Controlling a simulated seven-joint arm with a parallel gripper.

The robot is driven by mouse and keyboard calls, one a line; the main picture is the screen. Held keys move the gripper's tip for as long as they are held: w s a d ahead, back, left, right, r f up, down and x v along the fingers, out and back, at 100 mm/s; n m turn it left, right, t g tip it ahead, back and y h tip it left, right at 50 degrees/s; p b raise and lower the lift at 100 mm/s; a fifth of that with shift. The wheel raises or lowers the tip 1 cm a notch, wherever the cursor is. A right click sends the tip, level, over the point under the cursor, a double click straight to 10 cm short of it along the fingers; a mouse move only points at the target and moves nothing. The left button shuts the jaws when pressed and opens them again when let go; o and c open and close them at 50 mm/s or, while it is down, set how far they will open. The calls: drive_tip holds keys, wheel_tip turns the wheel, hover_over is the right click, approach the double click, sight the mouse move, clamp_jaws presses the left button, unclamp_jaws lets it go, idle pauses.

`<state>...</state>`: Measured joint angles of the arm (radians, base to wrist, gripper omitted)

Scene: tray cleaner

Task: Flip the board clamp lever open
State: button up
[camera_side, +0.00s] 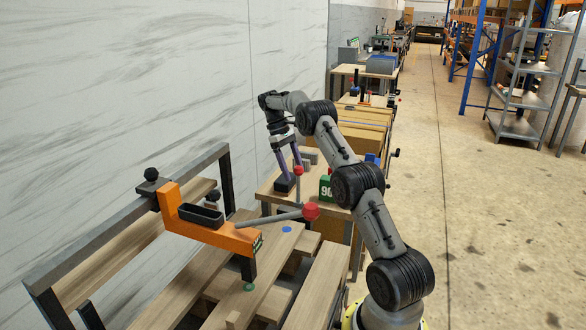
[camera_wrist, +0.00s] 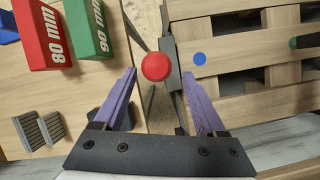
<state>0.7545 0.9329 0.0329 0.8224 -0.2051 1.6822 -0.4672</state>
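A red 80 MM block (camera_wrist: 42,35) and a green 90 MM block (camera_wrist: 88,27) lie on the table. Ribbed grey blocks (camera_wrist: 38,130) sit nearby. A blue dot (camera_wrist: 199,58) marks a board.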

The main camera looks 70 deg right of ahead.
drive_tip(key=shift+r, duration=0.2)
drive_tip(key=s+a+r, duration=0.9)
drive_tip(key=a+r, duration=0.1)
drive_tip(key=r, duration=0.2)
drive_tip(key=shift+s+a+r, duration=0.2)
drive_tip(key=shift+r, duration=0.15)
drive_tip(key=shift+w+d, duration=0.1)
idle(0.3)
drive_tip(key=w+d+f, duration=0.9)
drive_tip(key=d+f, duration=0.1)
drive_tip(key=f, duration=0.1)
drive_tip(key=shift+d+f, duration=0.15)
drive_tip(key=shift+f, duration=0.2)
